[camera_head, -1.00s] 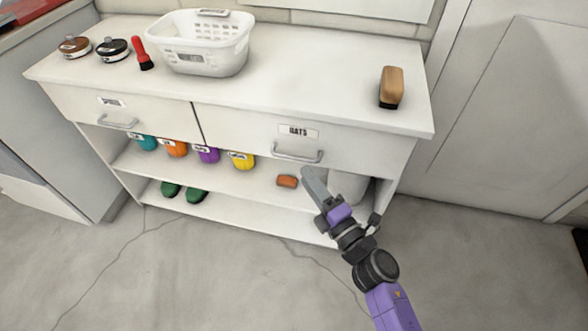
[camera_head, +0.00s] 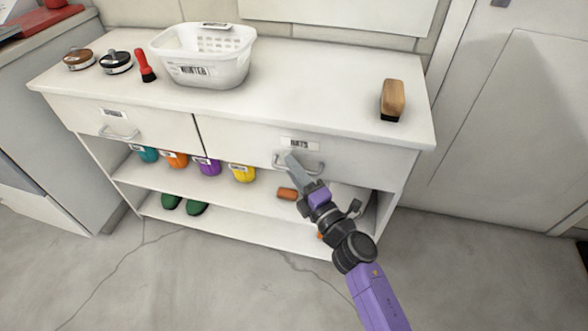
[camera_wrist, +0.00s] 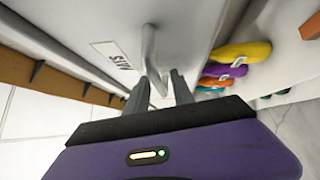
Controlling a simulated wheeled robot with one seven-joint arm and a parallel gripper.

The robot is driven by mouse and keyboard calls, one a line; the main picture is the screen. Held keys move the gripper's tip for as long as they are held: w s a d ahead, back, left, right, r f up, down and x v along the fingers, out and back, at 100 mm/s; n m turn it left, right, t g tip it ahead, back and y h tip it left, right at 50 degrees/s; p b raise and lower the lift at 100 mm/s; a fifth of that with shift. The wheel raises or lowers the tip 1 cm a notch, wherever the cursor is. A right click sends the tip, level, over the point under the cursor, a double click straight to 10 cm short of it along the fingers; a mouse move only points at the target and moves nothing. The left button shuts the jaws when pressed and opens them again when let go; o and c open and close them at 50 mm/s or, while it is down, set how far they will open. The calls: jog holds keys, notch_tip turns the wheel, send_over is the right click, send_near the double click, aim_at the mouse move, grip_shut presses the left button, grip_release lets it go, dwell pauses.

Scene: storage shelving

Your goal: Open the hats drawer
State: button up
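The hats drawer (camera_head: 350,160) is the right-hand drawer of the white unit and is closed flush. Its label reads HATS (camera_head: 299,143), and the label also shows in the wrist view (camera_wrist: 114,56). Its metal bar handle (camera_wrist: 149,45) runs from the top of the wrist view down to my fingertips. My gripper (camera_head: 292,160) is at the handle in the head view. In the wrist view its two fingers (camera_wrist: 160,88) are apart, with the lower part of the handle between them. I cannot tell whether either finger touches the bar.
A second drawer (camera_head: 155,128) is on the left. The floor in front is clear.

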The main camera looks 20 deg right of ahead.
grip_shut()
dwell(1.2)
